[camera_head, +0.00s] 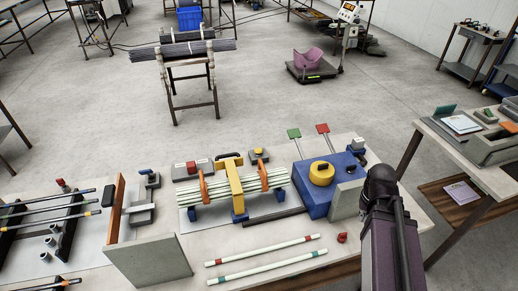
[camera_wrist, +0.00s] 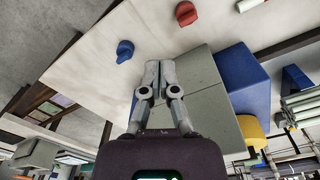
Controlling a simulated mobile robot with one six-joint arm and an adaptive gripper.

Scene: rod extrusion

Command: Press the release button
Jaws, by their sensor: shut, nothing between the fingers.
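My gripper (camera_wrist: 161,68) is shut and empty in the wrist view, its fingers together above the pale tabletop beside a grey block. In the head view my arm covers the table's right end and I cannot make out the fingers. Several button-like parts show in the head view: a red button (camera_head: 191,168) on a grey box at the left of the rod rack, a yellow button (camera_head: 258,152) on a small box behind it, and a red knob (camera_head: 342,237) at the front. I cannot tell which is the release button. My gripper touches none of those seen.
A blue machine block (camera_head: 312,200) with a yellow ring (camera_head: 321,173) stands beside the grey block (camera_wrist: 212,115). A bundle of pale rods (camera_head: 215,197) lies in the rack. Two loose rods (camera_head: 265,248) lie in front. A blue knob (camera_wrist: 125,51) is near my fingers.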

